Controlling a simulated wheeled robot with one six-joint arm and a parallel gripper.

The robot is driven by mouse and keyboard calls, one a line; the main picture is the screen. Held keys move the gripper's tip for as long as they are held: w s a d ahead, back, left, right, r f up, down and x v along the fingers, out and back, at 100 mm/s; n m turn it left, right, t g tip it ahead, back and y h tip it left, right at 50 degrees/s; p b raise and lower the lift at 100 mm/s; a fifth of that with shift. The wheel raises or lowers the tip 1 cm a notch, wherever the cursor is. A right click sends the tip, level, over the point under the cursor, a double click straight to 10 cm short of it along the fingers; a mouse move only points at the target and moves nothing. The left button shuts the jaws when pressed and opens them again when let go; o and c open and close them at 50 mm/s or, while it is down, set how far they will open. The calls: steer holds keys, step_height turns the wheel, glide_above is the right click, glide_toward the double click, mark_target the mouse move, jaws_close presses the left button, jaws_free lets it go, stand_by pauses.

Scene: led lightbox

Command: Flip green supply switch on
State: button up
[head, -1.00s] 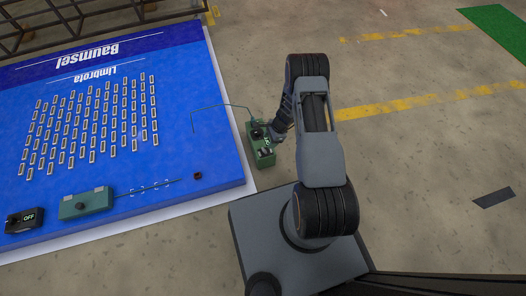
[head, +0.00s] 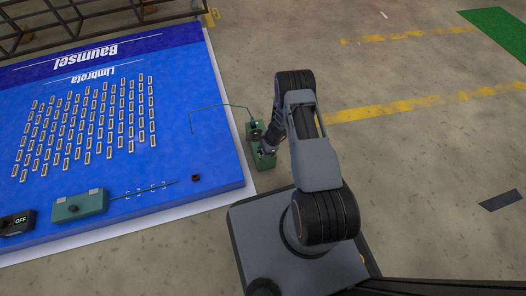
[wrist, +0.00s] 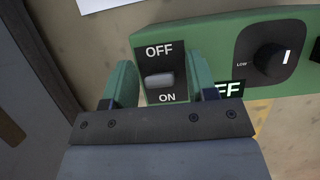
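The green supply box (head: 264,160) stands on the floor by the blue board's right edge, partly covered by my arm in the head view. In the wrist view its green face (wrist: 215,42) carries a black switch plate marked OFF above and ON below. The light grey switch (wrist: 160,80) sits between the labels; its exact position is hard to tell. A lit display (wrist: 232,90) shows "FF", its left part hidden by a finger. My gripper (wrist: 160,84) is open, its green-tipped fingers on either side of the switch plate. Contact with the switch cannot be seen.
A black dial (wrist: 271,58) marked LOW is right of the switch. The blue board (head: 215,150) holds several small light tiles, a teal box (head: 80,206) and a black OFF display (head: 18,222). A thin wire (head: 222,105) runs to the supply box.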

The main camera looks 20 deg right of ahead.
steer(key=c, duration=0.9)
steer(key=shift+o, duration=0.2)
steer(key=shift+d+f+y+b, duration=0.1)
steer(key=shift+y+b, duration=0.2)
steer(key=shift+b, duration=0.05)
steer(key=y+b, duration=0.2)
steer(key=shift+d+y+b, duration=0.3)
steer(key=shift+d+b, duration=0.1)
steer(key=shift+d+y+b, duration=0.3)
steer(key=shift+y+b, duration=0.05)
steer(key=shift+y, duration=0.85)
steer(key=shift+d+y, duration=0.2)
steer(key=shift+y, duration=0.6)
steer(key=shift+d+y, duration=0.15)
steer(key=shift+y, duration=0.65)
